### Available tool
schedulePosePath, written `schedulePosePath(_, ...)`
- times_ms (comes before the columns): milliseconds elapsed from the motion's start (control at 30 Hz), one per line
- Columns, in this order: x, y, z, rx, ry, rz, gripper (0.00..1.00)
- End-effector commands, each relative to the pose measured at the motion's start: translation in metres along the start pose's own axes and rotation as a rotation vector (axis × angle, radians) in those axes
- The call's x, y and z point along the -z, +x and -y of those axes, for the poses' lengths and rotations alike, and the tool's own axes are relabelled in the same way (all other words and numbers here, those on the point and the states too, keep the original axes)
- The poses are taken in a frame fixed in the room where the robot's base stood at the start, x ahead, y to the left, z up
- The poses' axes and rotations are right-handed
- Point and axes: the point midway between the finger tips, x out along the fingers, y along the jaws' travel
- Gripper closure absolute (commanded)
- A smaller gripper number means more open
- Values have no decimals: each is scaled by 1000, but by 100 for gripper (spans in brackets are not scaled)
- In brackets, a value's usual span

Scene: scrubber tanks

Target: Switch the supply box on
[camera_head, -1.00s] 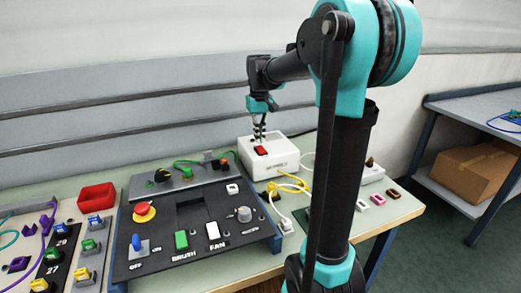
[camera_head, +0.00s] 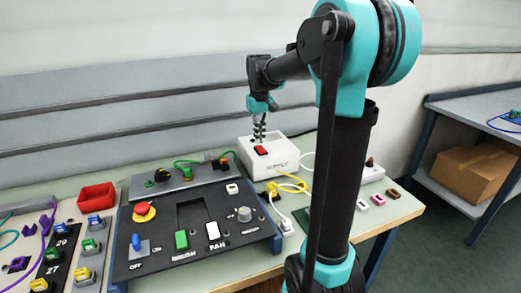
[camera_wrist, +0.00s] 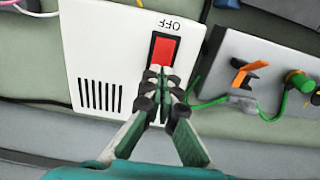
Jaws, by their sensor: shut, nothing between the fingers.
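The supply box (camera_head: 280,155) is a white box at the back of the bench, with a red rocker switch (camera_head: 261,150) on its top. In the wrist view the box (camera_wrist: 100,60) shows a dark vent grille and the word OFF beside the far end of the red switch (camera_wrist: 163,50). My gripper (camera_head: 259,139) points down over the switch. In the wrist view my closed fingertips (camera_wrist: 158,72) overlap the near end of the switch, with nothing between them. I cannot tell whether they touch it.
A black control panel (camera_head: 160,262) with a brush switch, fan switch, knob and red stop button stands in front left. A grey panel with green cable (camera_head: 182,180) is left of the box. A red tray (camera_head: 97,197) and yellow cables (camera_head: 288,181) are nearby.

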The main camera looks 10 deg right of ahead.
Motion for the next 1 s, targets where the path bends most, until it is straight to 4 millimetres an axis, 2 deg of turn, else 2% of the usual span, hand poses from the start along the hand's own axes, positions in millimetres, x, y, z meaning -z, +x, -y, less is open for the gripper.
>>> schedulePosePath(1000, 0, 13, 0, 0, 0, 0, 100)
